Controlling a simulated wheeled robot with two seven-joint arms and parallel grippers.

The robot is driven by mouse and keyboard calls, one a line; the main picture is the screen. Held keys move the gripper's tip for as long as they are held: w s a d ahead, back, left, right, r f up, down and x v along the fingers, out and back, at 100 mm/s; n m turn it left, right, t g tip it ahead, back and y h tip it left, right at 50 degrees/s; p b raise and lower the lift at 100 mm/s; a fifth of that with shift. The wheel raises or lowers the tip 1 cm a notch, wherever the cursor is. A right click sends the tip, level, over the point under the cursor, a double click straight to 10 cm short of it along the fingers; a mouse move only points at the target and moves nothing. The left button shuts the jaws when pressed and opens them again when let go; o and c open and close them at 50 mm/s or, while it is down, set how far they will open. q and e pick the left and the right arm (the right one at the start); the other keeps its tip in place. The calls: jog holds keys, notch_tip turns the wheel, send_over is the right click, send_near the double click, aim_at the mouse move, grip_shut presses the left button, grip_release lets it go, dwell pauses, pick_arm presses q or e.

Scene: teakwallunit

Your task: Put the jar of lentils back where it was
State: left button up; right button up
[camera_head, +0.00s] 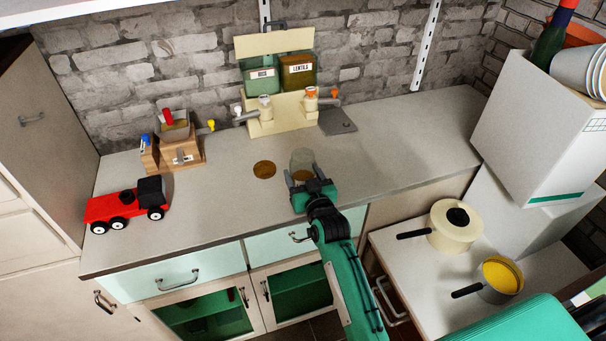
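A clear glass jar (302,158) with brown contents low inside is at the middle of the counter, between the fingers of my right gripper (304,177). The fingers lie against its two sides and appear shut on it. I cannot tell whether its base touches the counter. Behind stands a cream dispenser (270,116) with two taps, a green container (262,76) labelled rice and a brown one (298,70) labelled lentils. My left gripper is not in view.
A red toy truck (126,205) and a wooden grinder (181,153) stand at the left of the counter. A grey plate (337,122) lies right of the dispenser. The right counter (420,130) is clear. Lower right are two pots (455,228) and a white box (540,125).

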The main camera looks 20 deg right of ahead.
jog(key=o, duration=0.4)
jog(key=shift+w, duration=0.1)
jog(key=shift+c, duration=0.2)
jog(key=shift+r, duration=0.15)
jog(key=s+b, duration=0.2)
jog(key=s, duration=1)
jog(key=shift+d, duration=0.2)
